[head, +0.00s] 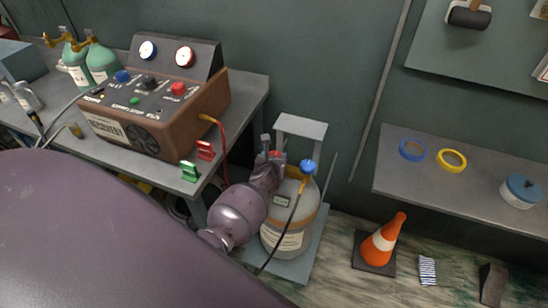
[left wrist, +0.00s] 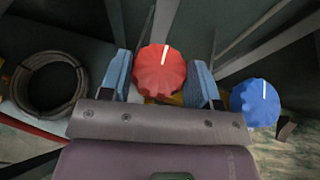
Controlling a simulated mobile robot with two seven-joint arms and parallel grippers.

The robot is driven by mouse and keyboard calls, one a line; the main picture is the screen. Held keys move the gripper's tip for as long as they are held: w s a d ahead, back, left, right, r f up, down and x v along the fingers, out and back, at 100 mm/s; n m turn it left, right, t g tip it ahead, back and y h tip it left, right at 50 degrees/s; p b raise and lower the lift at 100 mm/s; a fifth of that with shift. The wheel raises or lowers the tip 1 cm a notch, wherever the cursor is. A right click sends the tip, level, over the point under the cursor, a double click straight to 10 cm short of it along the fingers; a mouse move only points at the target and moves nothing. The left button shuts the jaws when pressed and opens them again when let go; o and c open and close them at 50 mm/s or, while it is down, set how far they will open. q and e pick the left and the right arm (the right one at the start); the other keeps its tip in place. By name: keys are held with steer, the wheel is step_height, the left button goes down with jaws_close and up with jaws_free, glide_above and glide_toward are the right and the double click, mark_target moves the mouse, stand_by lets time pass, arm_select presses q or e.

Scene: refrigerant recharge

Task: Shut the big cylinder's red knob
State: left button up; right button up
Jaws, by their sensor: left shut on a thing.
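The cylinder's blue knob (head: 308,166) is just to the right, and also shows in the left wrist view (left wrist: 255,102). My right gripper is not in view.
The brown recovery machine (head: 160,110) stands on the bench, with a red hose (head: 222,150) hanging down. A dark hose runs down the cylinder's front. A coiled hose (left wrist: 50,85) lies left of the gripper. An orange cone (head: 383,240) stands on the floor to the right.

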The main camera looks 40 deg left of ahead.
arm_select(q)
steer(key=o, duration=0.9)
steer(key=shift+s+d+r, duration=0.1)
steer(key=shift+s+r, duration=0.05)
steer(key=shift+s, duration=0.05)
steer(key=shift+p+v, duration=1.6)
steer(key=shift+v, duration=3.55)
